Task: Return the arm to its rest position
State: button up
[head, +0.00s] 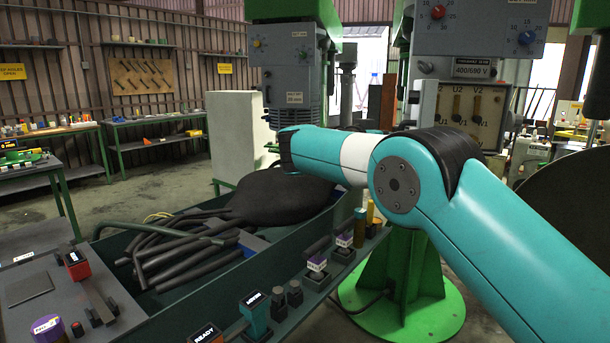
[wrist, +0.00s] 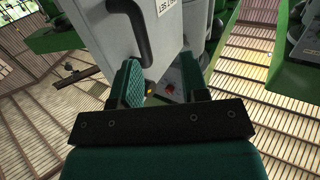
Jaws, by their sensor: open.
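My teal arm (head: 480,215) enters the head view from the lower right. It bends at a dark elbow and reaches left across the middle, with its far end in front of the grey-and-green machine. My gripper does not show clearly in the head view. In the wrist view my gripper (wrist: 158,82) has its two green-padded fingers apart, with nothing seen held between them. Beyond the fingers is a grey cabinet (wrist: 105,50) with a black handle. The wrist picture is strongly tilted.
Below my arm's far end is a dark green tray (head: 205,312) with dark rods and a large dark rounded piece (head: 280,195). Small labelled blocks line its edge. A machine head (head: 288,75) stands behind the arm, and a control panel (head: 468,110) stands close to the elbow.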

jog(key=s+a+f+n+g+y, duration=0.2)
jog(key=s+f+n+g+y, duration=0.1)
jog(key=s, duration=1.2)
jog(key=s+a+f+n+g+y, duration=0.3)
jog(key=s+n+y, duration=0.5)
jog(key=s, duration=0.8)
jog(key=s+a+f+n+g+y, duration=0.3)
jog(key=s+f+n+g+y, duration=0.2)
jog(key=s, duration=1.1)
jog(key=shift+f+n+y, duration=0.4)
jog(key=shift+f+y, duration=0.15)
jog(key=shift+y, duration=0.15)
